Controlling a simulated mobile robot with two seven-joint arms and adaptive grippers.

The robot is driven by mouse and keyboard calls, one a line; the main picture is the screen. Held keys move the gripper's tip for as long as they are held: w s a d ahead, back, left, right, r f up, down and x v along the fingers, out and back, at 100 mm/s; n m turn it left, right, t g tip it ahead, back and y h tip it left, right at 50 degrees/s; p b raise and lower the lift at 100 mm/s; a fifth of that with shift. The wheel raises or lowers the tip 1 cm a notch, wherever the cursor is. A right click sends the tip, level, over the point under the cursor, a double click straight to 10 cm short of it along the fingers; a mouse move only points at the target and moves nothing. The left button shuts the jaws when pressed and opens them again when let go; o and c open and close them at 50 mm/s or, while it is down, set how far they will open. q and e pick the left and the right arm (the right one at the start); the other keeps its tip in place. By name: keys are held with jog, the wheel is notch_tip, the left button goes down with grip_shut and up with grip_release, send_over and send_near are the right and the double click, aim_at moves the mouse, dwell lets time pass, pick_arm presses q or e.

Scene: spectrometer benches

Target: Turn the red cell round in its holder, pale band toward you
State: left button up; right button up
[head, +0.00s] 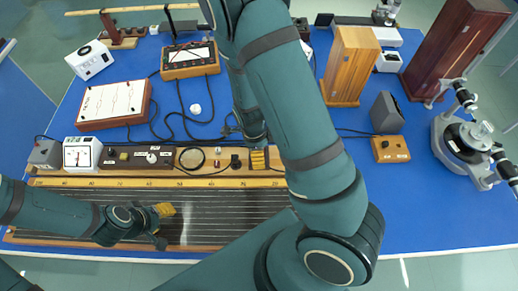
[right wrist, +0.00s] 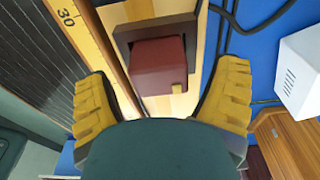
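In the right wrist view the red cell (right wrist: 160,67) sits in a dark holder (right wrist: 136,33) on a pale wooden base. A small pale yellow patch (right wrist: 178,90) shows at the cell's lower right corner, on the side near my gripper. My right gripper (right wrist: 165,95) is open, with a yellow finger on each side of the cell and apart from it. In the head view my right gripper (head: 258,160) points down at the bench's back edge, and the cell is hidden there. My left gripper (head: 163,225) is empty and looks open, low over the dark ruled bench.
A long scale (head: 130,183) runs along the bench by the holder. A round lens (head: 192,158) and a dark control box (head: 140,158) stand left of my right gripper. Black cables (head: 183,122) lie behind. A wooden box (head: 350,65) and microscope-like instrument (head: 468,140) stand right.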

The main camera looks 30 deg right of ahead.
notch_tip(320, 180, up, 12)
jog(key=a, duration=0.1)
jog(key=shift+w+a, duration=0.15)
jog(key=shift+w, duration=0.2)
dwell(0.4)
jog(key=shift+f, duration=0.1)
dwell(0.4)
